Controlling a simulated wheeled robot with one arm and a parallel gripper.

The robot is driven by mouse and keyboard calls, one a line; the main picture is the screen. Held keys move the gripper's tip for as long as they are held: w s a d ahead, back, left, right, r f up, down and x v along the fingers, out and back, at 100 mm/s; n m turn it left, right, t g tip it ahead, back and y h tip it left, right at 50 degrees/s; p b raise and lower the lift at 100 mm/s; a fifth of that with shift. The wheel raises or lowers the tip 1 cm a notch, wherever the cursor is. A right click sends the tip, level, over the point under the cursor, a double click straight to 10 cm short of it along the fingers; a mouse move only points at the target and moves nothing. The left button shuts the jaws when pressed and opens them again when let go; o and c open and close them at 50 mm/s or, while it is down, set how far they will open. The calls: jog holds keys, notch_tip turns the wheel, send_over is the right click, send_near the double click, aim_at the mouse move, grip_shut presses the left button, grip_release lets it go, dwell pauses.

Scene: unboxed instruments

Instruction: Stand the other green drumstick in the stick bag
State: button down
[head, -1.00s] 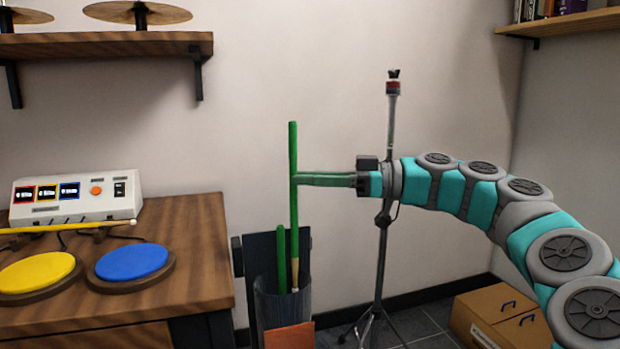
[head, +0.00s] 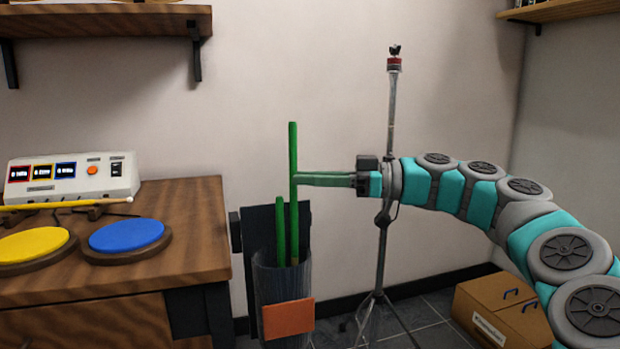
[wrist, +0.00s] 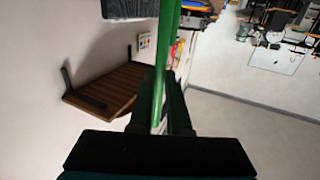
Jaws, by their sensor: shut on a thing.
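My gripper (head: 300,180) is shut on a green drumstick (head: 293,148), which it holds upright. The held stick also shows between the fingers in the wrist view (wrist: 165,60). Its lower end is inside the mouth of the dark stick bag (head: 268,285), behind the front rim; I cannot tell whether it touches the bottom. Another green drumstick (head: 281,225) stands in the bag just left of it. The bag is a dark tube with a tall back panel and an orange patch (head: 288,319), hanging at the right side of the wooden table.
A cymbal stand (head: 388,130) rises behind my arm. A cardboard box (head: 490,305) sits on the floor at right.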

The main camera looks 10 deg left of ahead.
jog(key=c, duration=0.8)
grip_release()
jog(key=w+d, duration=0.1)
jog(key=d, duration=0.6)
jog(key=shift+d+p, duration=0.3)
jog(key=shift+d, duration=0.05)
jog(key=shift+w, duration=0.1)
